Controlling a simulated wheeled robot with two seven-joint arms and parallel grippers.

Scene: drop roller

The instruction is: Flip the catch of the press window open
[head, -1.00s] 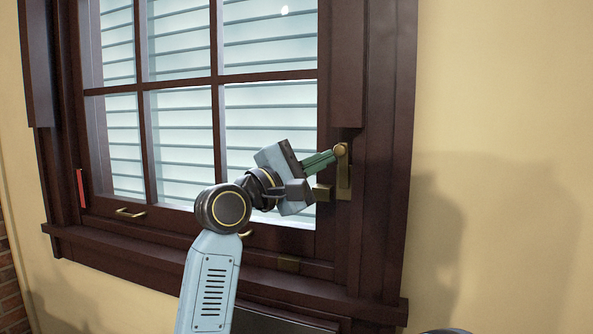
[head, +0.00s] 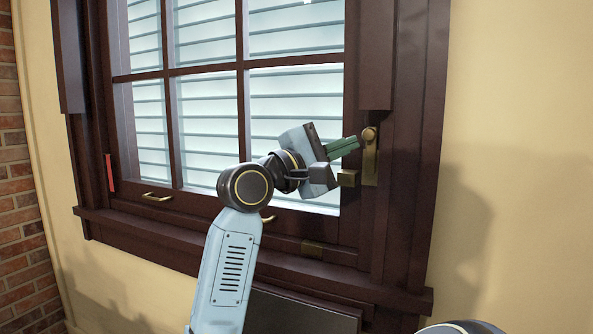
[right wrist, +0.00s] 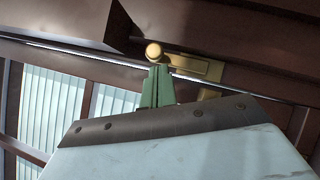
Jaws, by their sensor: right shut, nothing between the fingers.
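The window's catch is a brass lever with a round knob (head: 369,134) at its top, on a tall brass plate (head: 370,165) on the right side of the dark brown frame. A brass block (head: 348,178) sits just left of the plate. My right gripper (head: 357,142) has green fingers, shut and empty, with their tips at the knob's left side. In the right wrist view the fingertips (right wrist: 159,68) end right at the knob (right wrist: 153,52); whether they touch it I cannot tell. The gripper body hides part of the sash. My left gripper is not in view.
The window sash (head: 243,100) holds several panes, with slatted blinds behind. Brass pulls (head: 157,198) sit on its bottom rail, and a red strip (head: 110,172) is at the left. The sill (head: 250,262) juts out below. The cream wall (head: 520,120) at right is clear.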

